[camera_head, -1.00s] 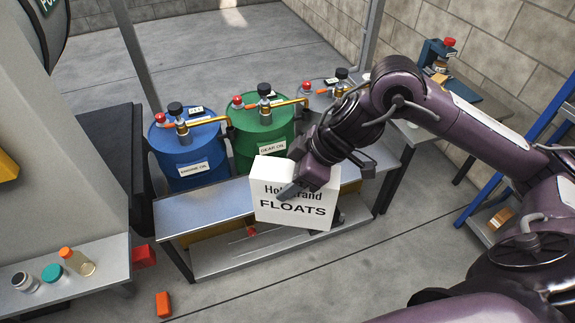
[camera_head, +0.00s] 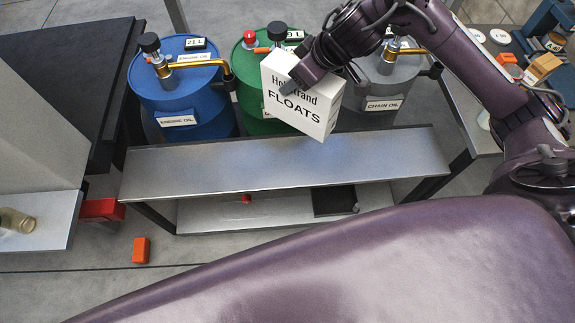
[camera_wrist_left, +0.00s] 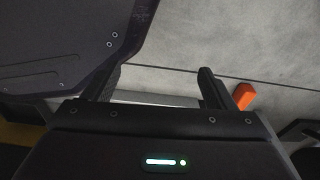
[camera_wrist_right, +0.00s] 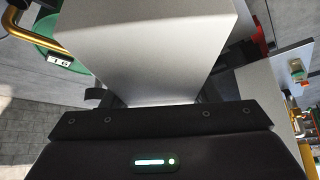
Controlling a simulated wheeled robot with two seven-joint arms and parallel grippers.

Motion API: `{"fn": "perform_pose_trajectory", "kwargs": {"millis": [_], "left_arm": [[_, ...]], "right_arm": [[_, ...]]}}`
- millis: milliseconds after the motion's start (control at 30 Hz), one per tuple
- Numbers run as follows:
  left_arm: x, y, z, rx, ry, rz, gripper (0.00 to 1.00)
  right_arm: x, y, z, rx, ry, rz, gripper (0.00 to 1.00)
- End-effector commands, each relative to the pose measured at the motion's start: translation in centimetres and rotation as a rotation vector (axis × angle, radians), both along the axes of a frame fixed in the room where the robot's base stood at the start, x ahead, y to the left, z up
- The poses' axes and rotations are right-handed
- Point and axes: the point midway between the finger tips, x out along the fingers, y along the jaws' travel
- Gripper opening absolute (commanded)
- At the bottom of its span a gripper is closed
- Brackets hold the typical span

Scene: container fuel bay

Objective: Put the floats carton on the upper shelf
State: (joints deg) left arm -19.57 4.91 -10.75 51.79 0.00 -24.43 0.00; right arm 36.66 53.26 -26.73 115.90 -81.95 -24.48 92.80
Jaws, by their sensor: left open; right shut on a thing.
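The white floats carton (camera_head: 300,100), lettered FLOATS, is held tilted in my right gripper (camera_head: 288,88), in front of the green drum. It also fills the top of the right wrist view (camera_wrist_right: 155,45), between the fingers. A two-level metal bench stands below it; its upper shelf (camera_head: 270,165) is bare and its lower shelf (camera_head: 260,212) is partly visible.
A blue engine oil drum (camera_head: 183,95), a green drum (camera_head: 250,122) and a grey chain oil drum (camera_head: 385,92) stand behind the bench. A black tray (camera_head: 334,201) lies on the lower shelf.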

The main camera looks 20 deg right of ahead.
Motion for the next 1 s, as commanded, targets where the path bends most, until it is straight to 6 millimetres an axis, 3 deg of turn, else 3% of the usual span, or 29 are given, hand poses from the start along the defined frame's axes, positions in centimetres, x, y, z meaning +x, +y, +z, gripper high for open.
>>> {"fn": "perform_pose_trajectory", "kwargs": {"millis": [33, 100, 267, 433, 567, 1000], "left_arm": [[0.5, 0.0, -1.5, 0.000, -0.002, 0.001, 0.78], [1.1, -0.2, -1.8, 0.000, -0.005, 0.001, 0.78], [2.2, -0.4, -2.0, -0.002, -0.011, 0.003, 0.78], [5.0, -0.9, -1.2, -0.005, -0.028, 0.006, 0.78], [6.9, -1.2, -0.2, -0.006, -0.038, 0.008, 0.78], [10.3, -3.8, 7.5, -0.026, -0.004, -0.028, 0.78]], "right_arm": [[0.6, 0.1, -1.8, 0.005, -0.004, -0.026, 0.00], [1.1, 0.1, -2.7, 0.003, -0.002, -0.055, 0.00], [1.6, 0.0, -4.1, 0.003, 0.000, -0.091, 0.00], [1.6, 0.0, -7.0, 0.005, 0.005, -0.097, 0.00], [1.5, -0.1, -10.2, 0.000, 0.006, -0.098, 0.00], [1.6, -0.1, -17.5, 0.000, 0.002, -0.096, 0.00]]}}
